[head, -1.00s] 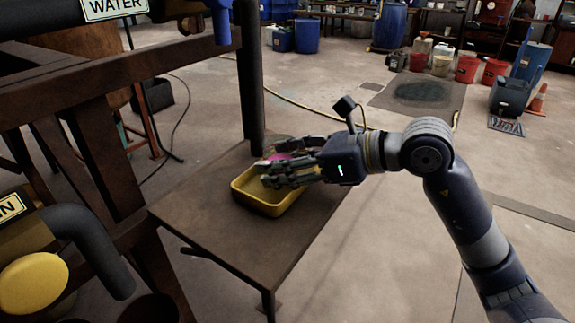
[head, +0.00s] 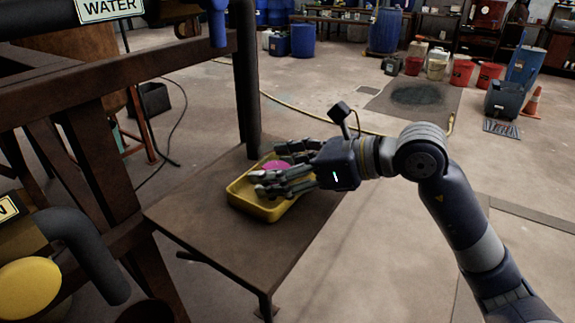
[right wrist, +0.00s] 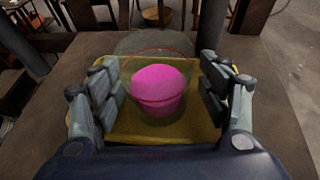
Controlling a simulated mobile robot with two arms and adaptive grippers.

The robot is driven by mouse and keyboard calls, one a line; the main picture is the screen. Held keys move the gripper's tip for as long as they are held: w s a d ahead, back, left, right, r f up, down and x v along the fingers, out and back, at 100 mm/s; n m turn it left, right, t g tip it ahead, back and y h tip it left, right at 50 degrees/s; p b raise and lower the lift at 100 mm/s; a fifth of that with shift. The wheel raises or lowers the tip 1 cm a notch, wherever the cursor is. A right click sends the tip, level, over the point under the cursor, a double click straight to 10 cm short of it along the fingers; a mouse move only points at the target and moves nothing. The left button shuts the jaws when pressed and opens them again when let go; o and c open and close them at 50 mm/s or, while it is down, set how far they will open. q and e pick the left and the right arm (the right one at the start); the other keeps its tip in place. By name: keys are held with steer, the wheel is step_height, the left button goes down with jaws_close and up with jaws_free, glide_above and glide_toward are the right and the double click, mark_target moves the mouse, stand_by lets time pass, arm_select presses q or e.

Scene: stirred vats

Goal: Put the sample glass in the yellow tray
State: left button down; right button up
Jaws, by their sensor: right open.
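The sample glass (right wrist: 158,92) is clear with bright pink liquid in it. In the right wrist view it is inside the yellow tray (right wrist: 122,132) and looks roughly upright. In the head view only part of its pink liquid (head: 276,166) shows between my fingers. The yellow tray also shows in the head view (head: 262,212), on a brown table. My right gripper (head: 267,167) is open over the tray, with fingers on both sides of the glass. The right wrist view shows gaps between the glass and both finger sets. My left gripper is not in view.
The brown table (head: 225,245) is bare in front of the tray. A dark post (head: 247,95) stands close behind the tray. A rusty frame (head: 125,75) with pipes is at the left. Open floor lies to the right of the table.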

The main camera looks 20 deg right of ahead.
steer(key=shift+d+r, duration=0.1)
steer(key=shift+r, duration=0.1)
steer(key=v, duration=1.2)
steer(key=shift+b, duration=0.4)
